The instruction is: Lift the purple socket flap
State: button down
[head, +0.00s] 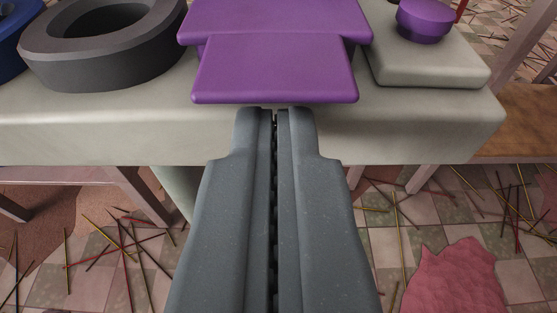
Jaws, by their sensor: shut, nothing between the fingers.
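The purple socket flap (275,70) lies at the top centre of the head view. The flap appears to lie flat. The socket beneath it is hidden.
At right, a purple knob (425,20) sits on a pale block (430,60). Thin sticks and a pink lump (455,280) lie on the tiled floor.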

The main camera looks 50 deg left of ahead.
aim_at(274, 20)
jog(key=shift+w+a+r, duration=0.15)
jog(key=shift+w+a, duration=0.15)
jog(key=shift+a, duration=0.05)
jog(key=shift+r, duration=0.15)
jog(key=shift+r+p, duration=1.3)
jog(key=shift+r, duration=0.45)
jog(key=shift+w+a+r+p, duration=0.2)
jog(key=shift+r+p, duration=0.2)
jog(key=shift+r, duration=0.15)
jog(key=shift+w+a+r+p, duration=0.1)
jog(key=shift+a+r+p, duration=0.1)
jog(key=shift+r+p, duration=0.25)
jog(key=shift+w+a+r+p, duration=0.2)
jog(key=shift+r+p, duration=0.15)
jog(key=shift+r, duration=0.25)
